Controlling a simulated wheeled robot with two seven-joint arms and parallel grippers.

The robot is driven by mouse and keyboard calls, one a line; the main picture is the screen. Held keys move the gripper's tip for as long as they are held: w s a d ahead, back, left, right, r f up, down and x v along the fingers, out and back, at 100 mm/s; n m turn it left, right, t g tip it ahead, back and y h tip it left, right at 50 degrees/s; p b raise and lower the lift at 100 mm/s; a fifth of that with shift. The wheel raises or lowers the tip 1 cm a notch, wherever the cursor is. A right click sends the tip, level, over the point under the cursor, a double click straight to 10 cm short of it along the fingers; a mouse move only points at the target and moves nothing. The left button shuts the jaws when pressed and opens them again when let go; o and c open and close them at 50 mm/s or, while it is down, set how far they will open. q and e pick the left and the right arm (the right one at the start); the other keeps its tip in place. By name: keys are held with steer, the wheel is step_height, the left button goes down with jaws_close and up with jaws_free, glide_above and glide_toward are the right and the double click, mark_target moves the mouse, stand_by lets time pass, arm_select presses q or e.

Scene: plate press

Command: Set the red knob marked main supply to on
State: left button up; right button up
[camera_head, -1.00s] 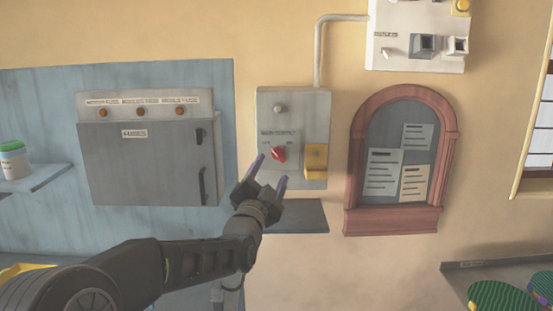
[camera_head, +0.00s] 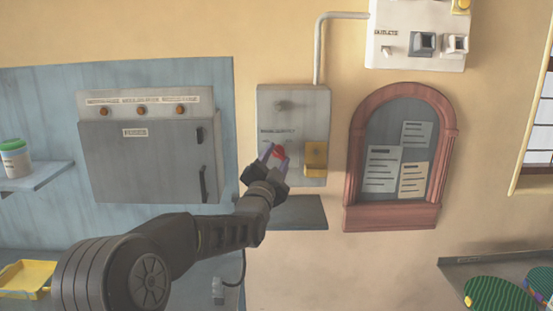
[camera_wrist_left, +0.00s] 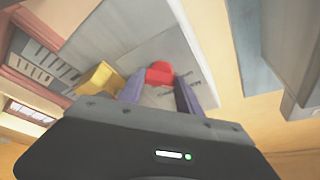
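The red knob (camera_head: 278,151) sits on the front of a grey wall box (camera_head: 302,108) with a printed label above it. My left gripper (camera_head: 270,156) is in front of the knob and partly hides it in the head view. In the left wrist view the red knob (camera_wrist_left: 160,74) lies between the tips of the two purple fingers (camera_wrist_left: 158,92), with the fingers apart on either side. I cannot tell whether the fingers touch it. The knob's exact pointing direction is hard to read. My right gripper is not in view.
A yellow block (camera_head: 315,157) is on the same box, right of the knob; it also shows in the left wrist view (camera_wrist_left: 99,80). A small dark shelf (camera_head: 300,213) juts out below. A grey cabinet (camera_head: 150,163) is left, an arched notice board (camera_head: 400,160) right.

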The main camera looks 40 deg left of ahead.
arm_select(q)
jaws_close()
